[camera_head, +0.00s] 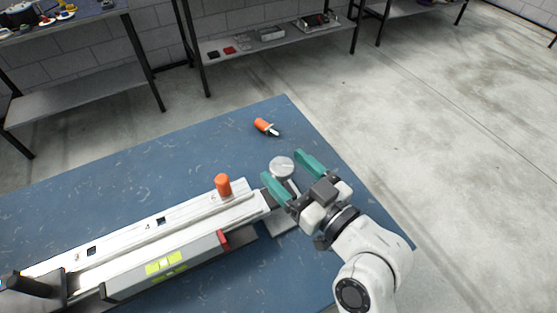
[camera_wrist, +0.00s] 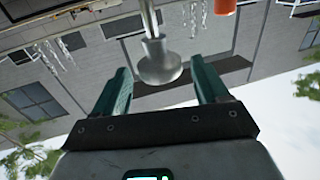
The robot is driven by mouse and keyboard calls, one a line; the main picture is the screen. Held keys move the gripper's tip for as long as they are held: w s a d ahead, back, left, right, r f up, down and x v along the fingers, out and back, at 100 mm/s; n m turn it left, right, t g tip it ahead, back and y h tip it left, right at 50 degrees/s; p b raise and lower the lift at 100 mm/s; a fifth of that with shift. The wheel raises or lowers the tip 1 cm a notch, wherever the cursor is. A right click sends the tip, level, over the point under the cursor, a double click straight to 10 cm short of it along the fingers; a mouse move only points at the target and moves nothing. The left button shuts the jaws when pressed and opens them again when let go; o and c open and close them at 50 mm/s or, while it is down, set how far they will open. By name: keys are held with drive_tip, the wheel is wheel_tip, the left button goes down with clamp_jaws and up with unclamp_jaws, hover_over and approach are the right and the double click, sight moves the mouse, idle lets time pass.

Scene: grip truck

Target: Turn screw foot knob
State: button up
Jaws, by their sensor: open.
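The screw foot knob (camera_head: 281,167) is a round grey metal disc at the end of the long aluminium rail device (camera_head: 180,226) on the blue table. In the wrist view the knob (camera_wrist: 158,62) shows as a flared grey foot on a thin rod, between my fingers. My gripper (camera_head: 286,167) has two green fingers, open, one on each side of the knob. Gaps show between the knob and both fingers in the wrist view (camera_wrist: 160,75). I cannot tell whether the gripper is at the knob's exact height.
An orange-handled tool (camera_head: 265,126) lies on the blue table (camera_head: 150,180) beyond the knob. An orange knob (camera_head: 223,185) stands up from the rail near my gripper. A shelf (camera_head: 270,40) stands behind. The table right of the orange-handled tool is clear.

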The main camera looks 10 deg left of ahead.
drive_tip(key=b+v, duration=0.1)
drive_tip(key=v, duration=0.6)
drive_tip(key=shift+r, duration=0.1)
idle(1.0)
